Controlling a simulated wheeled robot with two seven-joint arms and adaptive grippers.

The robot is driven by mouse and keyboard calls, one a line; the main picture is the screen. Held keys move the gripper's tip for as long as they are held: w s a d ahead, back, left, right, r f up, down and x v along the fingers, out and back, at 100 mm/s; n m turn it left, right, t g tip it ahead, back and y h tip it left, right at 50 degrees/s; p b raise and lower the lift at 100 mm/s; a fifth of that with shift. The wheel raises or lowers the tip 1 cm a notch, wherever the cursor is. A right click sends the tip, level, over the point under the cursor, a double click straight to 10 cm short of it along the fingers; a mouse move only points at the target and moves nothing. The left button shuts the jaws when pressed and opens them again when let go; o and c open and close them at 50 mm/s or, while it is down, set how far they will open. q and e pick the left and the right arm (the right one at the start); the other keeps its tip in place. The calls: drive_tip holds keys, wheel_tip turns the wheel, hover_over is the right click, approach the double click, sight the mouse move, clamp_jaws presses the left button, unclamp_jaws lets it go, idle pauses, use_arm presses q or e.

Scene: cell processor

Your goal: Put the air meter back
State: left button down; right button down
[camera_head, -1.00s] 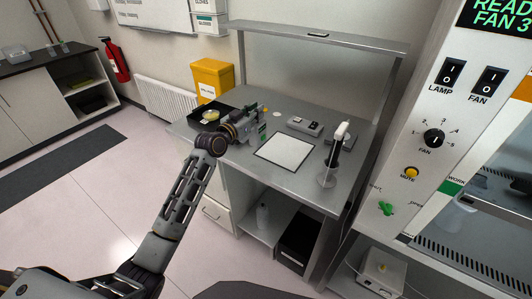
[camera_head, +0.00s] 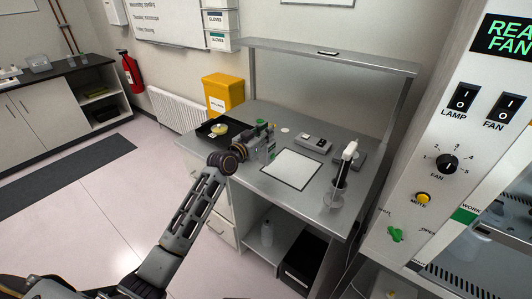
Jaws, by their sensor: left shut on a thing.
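My left gripper (camera_head: 268,141) is over the left part of the grey bench (camera_head: 310,205), near its back. It is shut on a small grey piece with green on it, which I take to be the air meter (camera_head: 271,153). The fingers hide much of it, and I cannot tell whether it touches the bench top. My right gripper is not in view.
A black tray (camera_head: 203,137) with a yellowish dish is left of the gripper. A white mat (camera_head: 291,169), a grey device (camera_head: 312,143) and a white-and-black pipettor (camera_head: 346,161) stand to the right. A raised shelf (camera_head: 330,58) spans the back. A yellow bin (camera_head: 223,93) is behind.

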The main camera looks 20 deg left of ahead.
sight(266, 147)
use_arm(q)
wheel_tip(266, 147, down, 2)
drive_tip(key=shift+f, duration=0.7)
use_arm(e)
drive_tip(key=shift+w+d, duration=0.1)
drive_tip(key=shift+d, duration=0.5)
use_arm(q)
drive_tip(key=shift+f, duration=1.9)
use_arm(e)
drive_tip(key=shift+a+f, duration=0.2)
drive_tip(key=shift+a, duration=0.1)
